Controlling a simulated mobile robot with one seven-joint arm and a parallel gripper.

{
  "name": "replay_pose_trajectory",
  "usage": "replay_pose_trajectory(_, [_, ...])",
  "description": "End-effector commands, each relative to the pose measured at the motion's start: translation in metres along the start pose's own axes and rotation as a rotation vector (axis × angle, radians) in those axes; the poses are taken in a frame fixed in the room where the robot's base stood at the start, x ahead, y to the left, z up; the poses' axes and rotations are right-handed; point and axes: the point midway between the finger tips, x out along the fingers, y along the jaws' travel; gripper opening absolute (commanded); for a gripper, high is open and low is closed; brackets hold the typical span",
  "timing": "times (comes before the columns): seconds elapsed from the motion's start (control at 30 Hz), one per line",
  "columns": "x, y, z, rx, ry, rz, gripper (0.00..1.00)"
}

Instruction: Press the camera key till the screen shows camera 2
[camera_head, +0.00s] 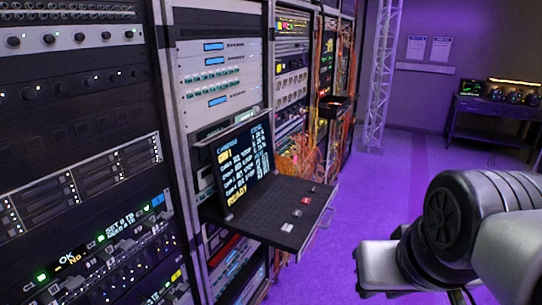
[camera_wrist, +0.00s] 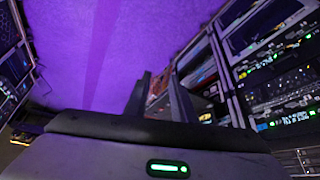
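A fold-out console with a lit screen (camera_head: 245,160) and a dark key tray (camera_head: 262,205) sticks out of the rack in the head view. The screen has a heading that seems to read CAMERA, a yellow line that looks like CAM 1, several white lines and a yellow READY at the bottom. A red key (camera_head: 306,200) and several grey keys (camera_head: 287,227) sit on the tray; their labels are too small to read. My gripper (camera_wrist: 158,73) shows two dark fingers apart with nothing between them in the wrist view. My arm is right of the tray, clear of it.
Equipment racks (camera_head: 85,150) line the left, with loose orange cables (camera_head: 305,155) behind the console. A truss column (camera_head: 382,75) and a table with devices (camera_head: 495,105) stand farther back. The purple floor (camera_head: 355,205) right of the tray is clear.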

Motion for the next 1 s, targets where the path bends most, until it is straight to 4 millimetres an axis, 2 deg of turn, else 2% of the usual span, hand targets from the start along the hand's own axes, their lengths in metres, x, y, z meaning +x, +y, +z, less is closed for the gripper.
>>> replay_pose_trajectory(0.03, [0.0000,0.0000,0.0000,0.000,0.000,0.000,0.14])
replay_pose_trajectory(0.1, [0.0000,0.0000,0.0000,0.000,0.000,0.000,0.02])
replay_pose_trajectory(0.13, [0.0000,0.0000,0.0000,0.000,0.000,0.000,0.00])
replay_pose_trajectory(1.0, [0.0000,0.0000,0.0000,0.000,0.000,0.000,0.00])
